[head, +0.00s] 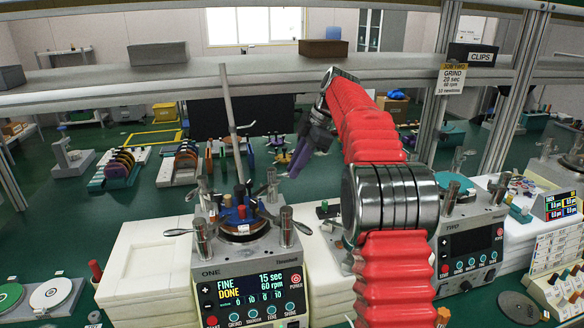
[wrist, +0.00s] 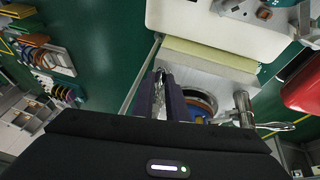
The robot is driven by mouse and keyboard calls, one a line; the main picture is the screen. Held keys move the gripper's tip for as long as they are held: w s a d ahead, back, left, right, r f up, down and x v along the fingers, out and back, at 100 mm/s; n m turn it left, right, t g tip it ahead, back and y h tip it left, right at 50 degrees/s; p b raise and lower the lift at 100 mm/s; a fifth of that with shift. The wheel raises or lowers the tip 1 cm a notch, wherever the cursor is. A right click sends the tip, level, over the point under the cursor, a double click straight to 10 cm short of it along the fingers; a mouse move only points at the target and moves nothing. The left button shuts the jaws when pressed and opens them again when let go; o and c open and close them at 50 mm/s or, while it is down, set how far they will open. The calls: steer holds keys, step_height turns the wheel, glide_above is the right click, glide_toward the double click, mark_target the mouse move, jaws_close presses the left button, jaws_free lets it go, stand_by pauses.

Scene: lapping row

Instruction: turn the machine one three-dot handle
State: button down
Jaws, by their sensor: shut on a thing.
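Machine one (head: 245,262) stands at the lower middle of the head view, its display reading FINE DONE, 15 sec, 60 rpm. Metal posts with lever handles ring its round plate, among them a front right post (head: 286,227) and a front left post (head: 201,238). My gripper (head: 294,168) points down at the plate's back right side. In the wrist view my gripper (wrist: 161,84) is shut on a shiny metal handle (wrist: 160,78), mostly hidden between the dark fingers. Another post with a lever (wrist: 243,108) shows to its right. I cannot make out dots on any handle.
A tall thin rod (head: 229,115) rises from machine one. Machine two (head: 468,245) stands to the right, partly behind my red arm. White blocks (head: 135,270) lie left of machine one.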

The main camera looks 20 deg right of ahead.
steer(key=c, duration=1.7)
jaws_free()
steer(key=shift+w+d, duration=0.1)
steer(key=shift+d, duration=0.05)
steer(key=shift+c, duration=0.2)
steer(key=shift+r, duration=0.1)
steer(key=v, duration=0.7)
steer(key=shift+r, duration=0.1)
